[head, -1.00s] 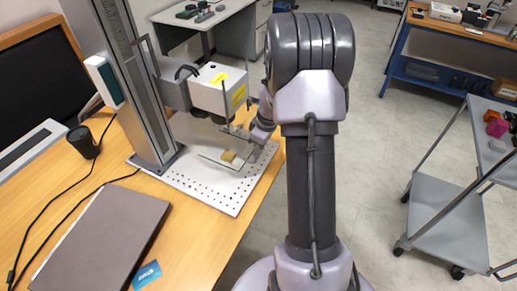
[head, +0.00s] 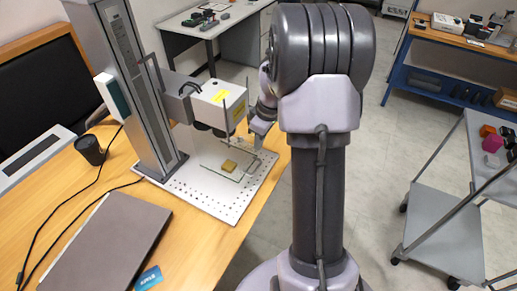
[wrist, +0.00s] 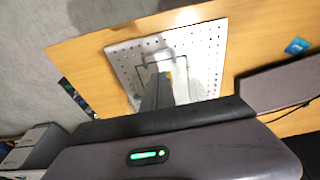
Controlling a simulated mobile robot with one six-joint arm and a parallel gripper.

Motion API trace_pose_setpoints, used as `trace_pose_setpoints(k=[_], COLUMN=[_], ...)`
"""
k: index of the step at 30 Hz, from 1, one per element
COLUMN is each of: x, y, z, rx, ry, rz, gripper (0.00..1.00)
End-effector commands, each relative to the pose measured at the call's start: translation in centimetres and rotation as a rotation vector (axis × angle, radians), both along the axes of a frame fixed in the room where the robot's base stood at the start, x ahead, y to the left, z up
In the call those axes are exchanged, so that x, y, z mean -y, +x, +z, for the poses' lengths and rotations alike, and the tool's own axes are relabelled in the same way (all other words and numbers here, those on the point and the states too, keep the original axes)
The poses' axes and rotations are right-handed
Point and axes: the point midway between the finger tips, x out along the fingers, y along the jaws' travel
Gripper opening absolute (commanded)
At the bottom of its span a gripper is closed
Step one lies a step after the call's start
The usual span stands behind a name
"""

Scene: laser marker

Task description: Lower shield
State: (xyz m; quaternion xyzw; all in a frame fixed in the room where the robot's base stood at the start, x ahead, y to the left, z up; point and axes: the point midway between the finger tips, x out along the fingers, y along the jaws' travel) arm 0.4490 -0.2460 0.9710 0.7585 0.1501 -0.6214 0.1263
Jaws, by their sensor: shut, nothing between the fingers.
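The laser marker's white head (head: 215,103) hangs from its grey column over a perforated white base plate (head: 232,205). A small yellow block (head: 229,166) sits on the plate. The shield (head: 220,174) looks like a clear pane with a thin dark frame, low around the block; thin upright rods rise beside it. In the wrist view a dark wire frame (wrist: 161,58) shows over the plate. My gripper (head: 256,138) is shut and empty at the right of the marker, beside the rods; in the wrist view its fingers (wrist: 166,77) point at the plate. I cannot tell whether it touches the frame.
A closed laptop (head: 110,245), a blue card (head: 148,278), a black cup (head: 89,149) and cables lie on the wooden table. A grey cart (head: 440,230) stands at the right. My own arm hides part of the centre. Floor is clear between arm and cart.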

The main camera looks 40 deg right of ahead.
Motion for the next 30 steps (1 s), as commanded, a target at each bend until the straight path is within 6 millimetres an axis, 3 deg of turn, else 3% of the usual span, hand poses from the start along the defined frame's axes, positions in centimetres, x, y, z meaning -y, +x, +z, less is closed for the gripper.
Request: trace_pose_setpoints(k=[3, 8, 11, 30], x=[0.2, 1.6, 1.6, 0.1], y=[-0.4, -3.8, -4.0, -0.4], z=[1.5, 2.6, 2.5, -9.3], rx=[0.004, 0.127, 0.152, 0.148], ry=[0.003, 0.061, 0.065, 0.066], rz=[-0.003, -0.010, -0.003, -0.002], gripper=[0.00, 0.00, 0.00, 0.00])
